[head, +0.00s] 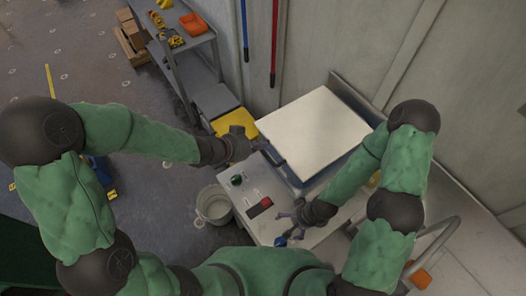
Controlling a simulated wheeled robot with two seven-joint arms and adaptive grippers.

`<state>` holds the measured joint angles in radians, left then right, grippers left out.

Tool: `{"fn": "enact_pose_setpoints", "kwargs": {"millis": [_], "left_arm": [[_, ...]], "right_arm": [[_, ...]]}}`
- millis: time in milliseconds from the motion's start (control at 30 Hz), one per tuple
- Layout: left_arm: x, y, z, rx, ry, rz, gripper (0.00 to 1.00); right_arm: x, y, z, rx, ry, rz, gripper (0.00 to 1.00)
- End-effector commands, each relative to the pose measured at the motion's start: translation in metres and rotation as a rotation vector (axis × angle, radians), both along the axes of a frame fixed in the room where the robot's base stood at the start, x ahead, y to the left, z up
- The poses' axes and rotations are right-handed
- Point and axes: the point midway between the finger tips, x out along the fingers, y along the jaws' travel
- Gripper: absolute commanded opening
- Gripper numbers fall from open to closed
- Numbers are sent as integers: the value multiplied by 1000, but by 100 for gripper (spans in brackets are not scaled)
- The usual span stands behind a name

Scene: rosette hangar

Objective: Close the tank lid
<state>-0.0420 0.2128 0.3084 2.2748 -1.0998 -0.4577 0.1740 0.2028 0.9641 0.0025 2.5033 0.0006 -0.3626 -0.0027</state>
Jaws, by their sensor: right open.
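The tank lid (314,132) is a white square panel in the middle of the head view, lying over the blue-grey tank (299,184). A strip of the tank shows below the lid's near edge. I cannot tell from above whether the lid is fully down. My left gripper (264,147) is at the lid's left edge; its fingers are dark and small, so I cannot tell whether they touch the lid or are open. My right gripper (286,224) is open and empty, over the counter in front of the tank.
The control panel (254,190) with a green knob and a red switch is left of my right gripper. A bucket (215,205) stands on the floor beside it. A shelf cart (182,38) holds an orange bin. A sink tap (437,244) is at right.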

Motion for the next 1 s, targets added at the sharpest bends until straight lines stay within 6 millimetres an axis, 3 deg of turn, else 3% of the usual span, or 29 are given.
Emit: {"fn": "enact_pose_setpoints", "kwargs": {"millis": [67, 300, 833, 1000], "left_arm": [[6, -11, -11, 0, 1, -3, 0], [9, -12, -39, 0, 2, 0, 0], [10, -13, -47, 0, -1, 1, 0], [9, -12, -60, 0, 1, 1, 0]], "right_arm": [[0, 0, -5, 0, 0, 0, 97], [0, 0, -10, 0, 0, 0, 97], [0, 0, -12, 0, 0, 0, 97], [0, 0, -22, 0, -1, 0, 97]]}}
